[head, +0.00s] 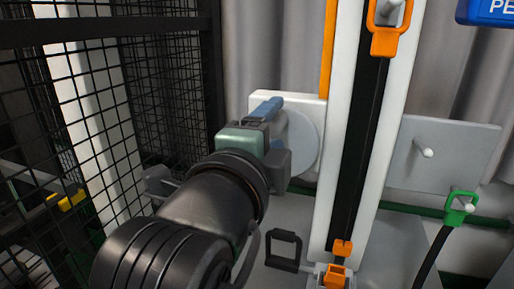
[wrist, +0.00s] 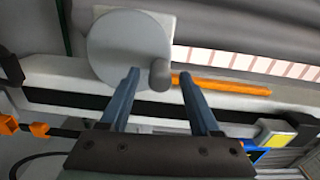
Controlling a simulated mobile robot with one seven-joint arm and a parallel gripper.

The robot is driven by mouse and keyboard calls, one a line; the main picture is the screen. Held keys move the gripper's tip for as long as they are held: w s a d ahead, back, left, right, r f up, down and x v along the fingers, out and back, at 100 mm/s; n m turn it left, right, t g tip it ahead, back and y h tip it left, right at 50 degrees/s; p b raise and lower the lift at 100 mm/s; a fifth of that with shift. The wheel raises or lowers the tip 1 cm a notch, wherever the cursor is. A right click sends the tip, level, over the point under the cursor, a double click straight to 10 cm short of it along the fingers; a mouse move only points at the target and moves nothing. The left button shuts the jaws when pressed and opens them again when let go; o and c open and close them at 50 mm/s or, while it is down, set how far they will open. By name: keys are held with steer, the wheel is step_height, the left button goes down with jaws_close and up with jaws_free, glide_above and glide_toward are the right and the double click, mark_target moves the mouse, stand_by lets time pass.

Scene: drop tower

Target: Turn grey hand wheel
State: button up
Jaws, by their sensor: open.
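The grey hand wheel (head: 306,146) is a round disc on a pale square plate, partly hidden behind my gripper (head: 274,128) in the head view. In the wrist view the wheel (wrist: 117,52) faces me, with a short dark grey handle knob (wrist: 159,76) at its lower right edge. My gripper (wrist: 158,80) is open, with its two blue fingers apart.
A white upright column with a black strip (head: 362,130) and an orange latch (head: 388,40) stands right of the wheel. A black mesh cage (head: 160,90) is on the left. A grey panel with a white peg (head: 424,148) and a green clip (head: 460,207) are at the right.

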steer(key=b+v, duration=0.7)
steer(key=v, duration=0.4)
steer(key=shift+s+b, duration=0.35)
steer(key=shift+s, duration=0.05)
steer(key=shift+a, duration=0.1)
steer(key=d+r+n+t+y+p, duration=0.1)
steer(key=r+n+t+p, duration=0.4)
steer(key=r+n+p, duration=0.5)
steer(key=d+r+n+t+y+p, duration=0.2)
steer(key=r+n+t+p, duration=0.3)
steer(key=r+p, duration=2.2)
step_height(320, 180, up, 9)
steer(key=s+n+y, duration=0.1)
steer(key=n, duration=0.4)
steer(key=shift+y, duration=0.3)
